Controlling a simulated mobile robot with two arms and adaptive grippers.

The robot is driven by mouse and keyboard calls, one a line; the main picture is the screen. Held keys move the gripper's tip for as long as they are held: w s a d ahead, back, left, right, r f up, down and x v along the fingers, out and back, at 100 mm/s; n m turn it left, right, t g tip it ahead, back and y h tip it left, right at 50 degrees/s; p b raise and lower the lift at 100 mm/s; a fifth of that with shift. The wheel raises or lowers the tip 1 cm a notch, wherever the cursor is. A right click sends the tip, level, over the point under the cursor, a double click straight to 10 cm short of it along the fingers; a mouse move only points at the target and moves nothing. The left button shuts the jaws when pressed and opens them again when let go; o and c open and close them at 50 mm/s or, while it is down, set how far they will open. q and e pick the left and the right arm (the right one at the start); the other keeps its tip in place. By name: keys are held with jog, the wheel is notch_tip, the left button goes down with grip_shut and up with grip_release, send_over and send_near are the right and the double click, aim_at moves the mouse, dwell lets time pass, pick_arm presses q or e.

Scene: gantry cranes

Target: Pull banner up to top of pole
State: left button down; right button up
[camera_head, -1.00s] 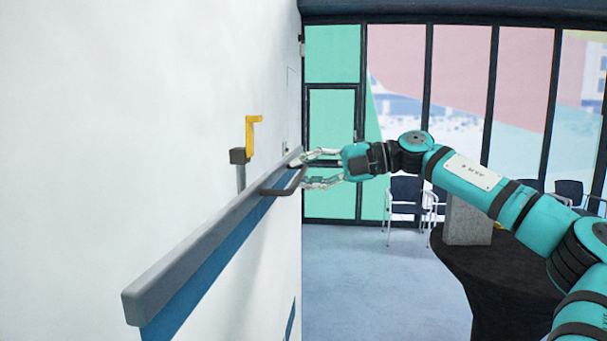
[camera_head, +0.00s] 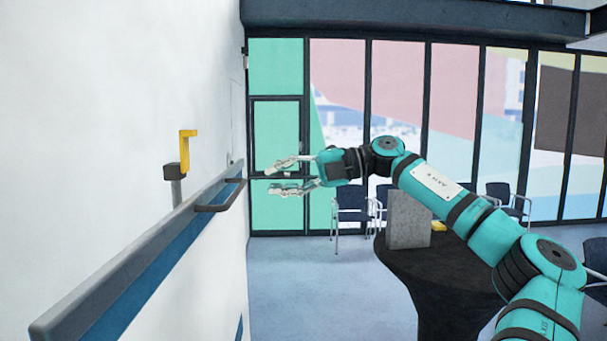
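The banner's grey top bar (camera_head: 130,258) runs along the left wall, with blue banner cloth (camera_head: 178,252) below it. A dark handle (camera_head: 220,199) sticks out from the bar near its far end. A grey post with a yellow angled hook (camera_head: 187,152) on top stands behind the bar. My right gripper (camera_head: 268,178) is open and empty, with its fingers spread one above the other. It is to the right of the handle and apart from it. My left gripper is not in view.
A round table with a black cloth (camera_head: 440,285) stands at the right, bearing a grey block (camera_head: 408,220) and a small yellow item (camera_head: 438,226). Blue chairs (camera_head: 352,205) stand by the windows. The floor between wall and table is clear.

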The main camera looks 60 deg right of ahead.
jog(key=shift+v, duration=2.45)
jog(key=shift+w, duration=0.1)
